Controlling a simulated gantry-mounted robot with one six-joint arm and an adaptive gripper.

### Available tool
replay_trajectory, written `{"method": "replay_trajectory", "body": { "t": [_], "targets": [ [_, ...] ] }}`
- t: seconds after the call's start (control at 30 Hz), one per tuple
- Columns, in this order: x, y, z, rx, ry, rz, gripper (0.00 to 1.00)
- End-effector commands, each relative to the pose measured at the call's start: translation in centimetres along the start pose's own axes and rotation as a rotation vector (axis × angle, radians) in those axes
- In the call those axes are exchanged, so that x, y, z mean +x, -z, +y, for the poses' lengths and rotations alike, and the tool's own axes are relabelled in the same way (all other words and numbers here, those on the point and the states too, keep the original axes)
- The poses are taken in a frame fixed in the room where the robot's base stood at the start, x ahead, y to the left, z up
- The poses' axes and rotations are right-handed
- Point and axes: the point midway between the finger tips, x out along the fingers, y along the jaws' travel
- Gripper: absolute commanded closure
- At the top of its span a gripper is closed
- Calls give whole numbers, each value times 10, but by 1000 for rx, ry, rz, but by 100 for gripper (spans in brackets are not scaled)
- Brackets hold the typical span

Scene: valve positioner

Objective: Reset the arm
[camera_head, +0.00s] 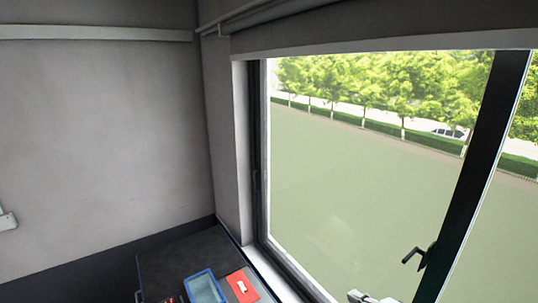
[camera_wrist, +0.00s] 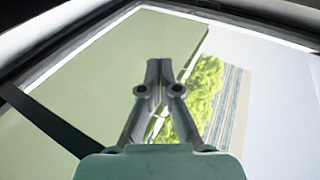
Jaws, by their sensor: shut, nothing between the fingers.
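My gripper (camera_wrist: 160,72) shows in the middle of the wrist view, pointing up in the picture. Its two grey fingers meet at the tips, and nothing is between them. Behind the fingers are the window, a green lawn, trees and sky, seen tilted.
A dark table (camera_head: 180,255) at the bottom carries a blue bin (camera_head: 204,287) and a red item (camera_head: 243,287). A bare grey wall (camera_head: 100,140) is at left.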

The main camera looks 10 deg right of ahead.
Motion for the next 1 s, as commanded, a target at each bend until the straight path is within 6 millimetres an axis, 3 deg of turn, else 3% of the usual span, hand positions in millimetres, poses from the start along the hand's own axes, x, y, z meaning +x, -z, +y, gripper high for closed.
{"method": "replay_trajectory", "body": {
  "t": [0.03, 0.1, 0.2, 0.33, 0.4, 0.53, 1.0],
  "targets": [
    [15, -49, -1, -161, -34, -9, 100],
    [21, -113, -3, -418, -83, 0, 100],
    [5, -195, -6, -768, -134, 33, 100],
    [-39, -264, -9, -1101, -172, 94, 100],
    [-61, -283, -11, -1211, -184, 125, 100],
    [-83, -297, -12, -1305, -199, 156, 100],
    [-85, -296, -13, -1312, -200, 162, 100]
  ]
}}
